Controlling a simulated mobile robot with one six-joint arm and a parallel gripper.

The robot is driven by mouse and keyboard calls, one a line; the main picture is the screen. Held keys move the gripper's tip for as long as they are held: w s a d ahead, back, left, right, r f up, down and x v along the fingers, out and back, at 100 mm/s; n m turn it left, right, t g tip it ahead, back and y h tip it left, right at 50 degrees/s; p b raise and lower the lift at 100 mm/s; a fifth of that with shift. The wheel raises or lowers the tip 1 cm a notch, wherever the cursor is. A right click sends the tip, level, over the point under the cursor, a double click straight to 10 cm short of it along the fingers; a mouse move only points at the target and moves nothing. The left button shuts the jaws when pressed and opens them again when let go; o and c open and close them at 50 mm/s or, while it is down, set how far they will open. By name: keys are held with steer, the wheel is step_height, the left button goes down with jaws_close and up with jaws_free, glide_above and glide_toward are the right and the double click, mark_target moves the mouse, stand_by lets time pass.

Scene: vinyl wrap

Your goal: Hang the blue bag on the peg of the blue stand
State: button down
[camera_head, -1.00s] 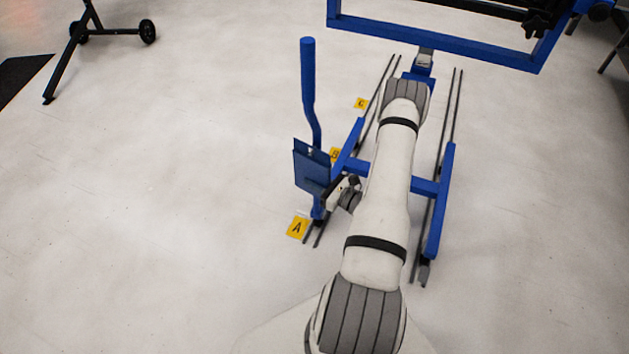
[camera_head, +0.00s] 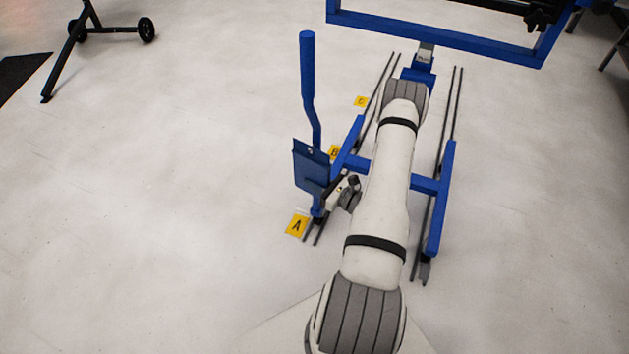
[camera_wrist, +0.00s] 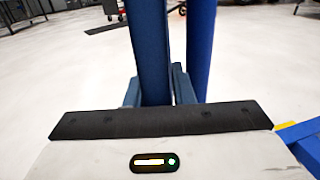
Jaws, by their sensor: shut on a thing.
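The blue bag (camera_head: 311,168) is a flat dark blue panel with a small hole near its top edge. My gripper (camera_head: 331,192) is shut on its lower right part and holds it upright. The blue stand's upright post (camera_head: 309,85) rises behind the bag, and the bag covers part of it. In the wrist view the bag (camera_wrist: 148,45) shows edge-on as a dark strip, with the brighter blue post (camera_wrist: 200,45) just to its right. I cannot make out the peg, or whether the bag touches the post.
The stand's blue frame (camera_head: 433,215) and dark floor rails (camera_head: 455,110) lie under and around my arm. Yellow markers stand along the left rail, marker A (camera_head: 297,226) nearest. A larger blue frame (camera_head: 440,37) is at the back.

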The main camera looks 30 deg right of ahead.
steer(key=c, duration=1.2)
jaws_free()
steer(key=shift+o, duration=0.2)
steer(key=shift+d, duration=0.1)
steer(key=p+v, duration=0.2)
steer(key=v, duration=0.5)
steer(key=shift+s, duration=0.4)
